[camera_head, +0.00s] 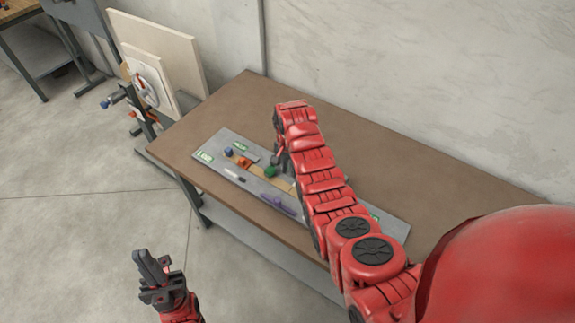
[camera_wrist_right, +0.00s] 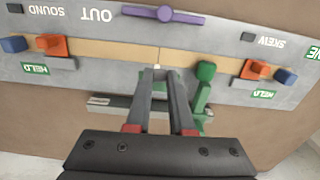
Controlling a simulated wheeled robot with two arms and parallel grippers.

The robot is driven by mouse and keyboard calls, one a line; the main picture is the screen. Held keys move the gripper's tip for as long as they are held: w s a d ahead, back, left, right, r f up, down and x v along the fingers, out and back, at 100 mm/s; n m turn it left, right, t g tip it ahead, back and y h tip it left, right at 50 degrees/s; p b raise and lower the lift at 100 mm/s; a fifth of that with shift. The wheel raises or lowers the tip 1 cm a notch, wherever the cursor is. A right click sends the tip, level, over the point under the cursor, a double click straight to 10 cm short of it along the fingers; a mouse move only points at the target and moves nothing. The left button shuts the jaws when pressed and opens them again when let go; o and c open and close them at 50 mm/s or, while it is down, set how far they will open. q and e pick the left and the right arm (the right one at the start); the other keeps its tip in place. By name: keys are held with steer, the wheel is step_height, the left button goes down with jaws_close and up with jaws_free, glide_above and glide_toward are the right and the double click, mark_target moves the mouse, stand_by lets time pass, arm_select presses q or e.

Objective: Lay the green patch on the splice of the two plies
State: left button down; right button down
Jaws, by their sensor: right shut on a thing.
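In the wrist view, the two plies form a tan strip (camera_wrist_right: 110,50) on a grey board (camera_wrist_right: 225,92), with a pale line, seemingly the splice (camera_wrist_right: 158,56), across its middle. My right gripper (camera_wrist_right: 160,73) is shut, its fingertips at the strip's edge near this line. Some green shows between and behind the fingers, seemingly the green patch, mostly hidden. A green block with a stem (camera_wrist_right: 205,71) stands just right of the fingers; it also shows in the head view (camera_head: 270,172). My left gripper (camera_head: 150,268) is off the table, its fingers close together; its opening is unclear.
Orange clamps (camera_wrist_right: 52,46) with blue knobs (camera_wrist_right: 13,44) sit toward both ends of the strip. A purple bar (camera_wrist_right: 163,13) lies along the board's edge marked OUT. The brown table (camera_head: 250,95) is clear behind the board. A wall stands behind the table.

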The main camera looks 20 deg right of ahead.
steer(key=shift+s+a+f+b, duration=0.15)
steer(key=shift+f+b, duration=0.7)
steer(key=shift+f, duration=0.95)
steer(key=shift+s+a+f+b, duration=0.15)
steer(key=shift+f+b, duration=0.7)
steer(key=shift+f, duration=0.9)
steer(key=shift+f+b, duration=0.9)
steer(key=shift+f, duration=0.25)
steer(key=c, duration=0.7)
jaws_free()
steer(key=shift+r, duration=0.15)
